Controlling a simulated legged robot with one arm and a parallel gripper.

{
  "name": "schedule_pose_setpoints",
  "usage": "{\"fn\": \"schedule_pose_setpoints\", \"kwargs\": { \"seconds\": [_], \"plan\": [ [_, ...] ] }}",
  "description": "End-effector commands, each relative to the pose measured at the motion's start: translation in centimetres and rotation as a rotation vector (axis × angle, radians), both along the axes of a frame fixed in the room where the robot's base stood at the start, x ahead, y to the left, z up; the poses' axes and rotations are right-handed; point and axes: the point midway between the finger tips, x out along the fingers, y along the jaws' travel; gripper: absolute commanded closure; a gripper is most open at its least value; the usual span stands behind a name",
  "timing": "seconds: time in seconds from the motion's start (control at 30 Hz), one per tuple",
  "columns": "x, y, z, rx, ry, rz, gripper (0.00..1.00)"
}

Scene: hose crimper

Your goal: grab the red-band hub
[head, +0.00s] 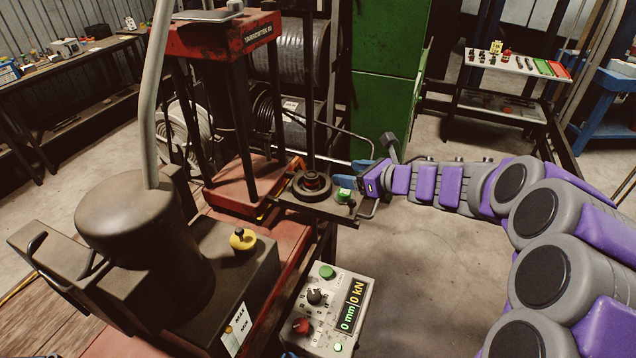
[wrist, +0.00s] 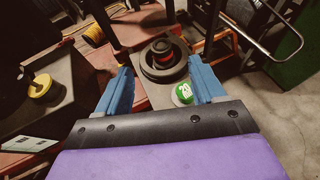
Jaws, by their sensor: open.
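The red-band hub (head: 312,183) is a dark, round, stepped piece with a thin red stripe. It sits upright in a dark ring on the press plate, below the vertical rod. In the wrist view the hub (wrist: 162,54) lies ahead, between the lines of the two blue fingers. My gripper (head: 350,174) is at the right side of the plate, just right of the hub in the head view. In the wrist view my gripper (wrist: 160,70) is open and empty, with its fingers spread apart. The hub's far side is hidden.
A green-topped piece marked 20 (head: 344,195) stands on the plate near my fingers. The red press frame (head: 222,35) rises behind. A control box (head: 328,310) and a dark machine with a yellow knob (head: 243,239) stand in front. Open floor lies right.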

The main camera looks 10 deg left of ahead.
Motion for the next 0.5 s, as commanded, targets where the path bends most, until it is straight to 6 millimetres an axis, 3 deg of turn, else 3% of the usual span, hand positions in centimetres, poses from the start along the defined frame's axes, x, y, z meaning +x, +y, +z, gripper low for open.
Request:
{"fn": "schedule_pose_setpoints", "kwargs": {
  "seconds": [0.2,0.5],
  "plan": [
    [1.5,3.5,-1.5,-0.002,0.001,0.003,0.32],
    [3.6,6.6,-3.1,0.002,0.002,-0.002,0.32]
  ]
}}
